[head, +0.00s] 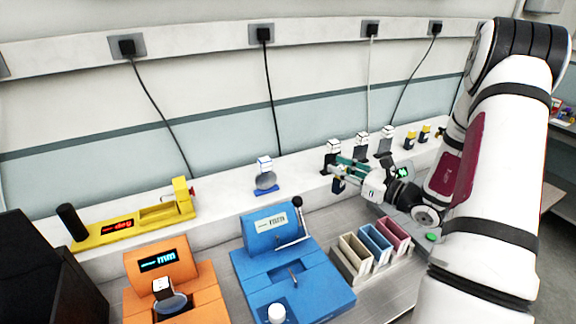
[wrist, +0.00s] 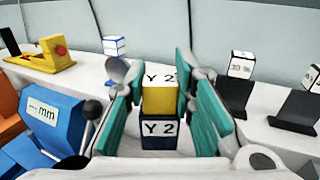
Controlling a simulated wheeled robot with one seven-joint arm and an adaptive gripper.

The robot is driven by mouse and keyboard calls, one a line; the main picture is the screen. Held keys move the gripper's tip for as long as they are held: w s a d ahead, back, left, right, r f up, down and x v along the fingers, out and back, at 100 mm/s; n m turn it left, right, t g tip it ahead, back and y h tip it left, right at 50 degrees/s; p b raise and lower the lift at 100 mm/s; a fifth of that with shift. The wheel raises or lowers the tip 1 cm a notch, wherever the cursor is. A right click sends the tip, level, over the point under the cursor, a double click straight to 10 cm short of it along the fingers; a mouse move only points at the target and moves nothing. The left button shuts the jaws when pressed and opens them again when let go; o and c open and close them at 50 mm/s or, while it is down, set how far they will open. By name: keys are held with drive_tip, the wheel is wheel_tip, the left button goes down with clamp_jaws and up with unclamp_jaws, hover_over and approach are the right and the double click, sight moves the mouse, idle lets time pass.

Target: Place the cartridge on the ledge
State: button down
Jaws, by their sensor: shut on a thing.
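The cartridge (wrist: 160,102) is a small upright block, yellow above and dark blue below, with white "Y 2" labels. My gripper (wrist: 168,88) has its teal fingers on both sides of it and is shut on it. In the head view, my gripper (head: 345,172) holds the cartridge (head: 338,186) by the front edge of the white ledge (head: 303,170), its lower part dark. I cannot tell whether the cartridge touches the ledge. The ledge runs along the wall under the sockets.
Black stands with white cubes (head: 361,146) and small yellow-and-black blocks (head: 410,139) stand on the ledge. A blue stand (head: 265,180) and yellow device (head: 135,222) are further left. Below are a blue machine (head: 325,287), an orange machine (head: 205,300) and coloured bins (head: 374,240).

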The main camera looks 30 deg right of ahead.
drive_tip(key=a+x, duration=0.1)
drive_tip(key=x, duration=0.3)
drive_tip(key=b, duration=0.8)
hover_over(302, 175)
wheel_tip(302, 175, down, 5)
drive_tip(key=shift+w+r, duration=0.1)
drive_tip(key=shift+r, duration=0.05)
drive_tip(key=shift+f, duration=0.25)
drive_tip(key=c, duration=1.5)
unclamp_jaws()
drive_tip(key=shift+o, duration=0.8)
drive_tip(key=shift+r, duration=0.1)
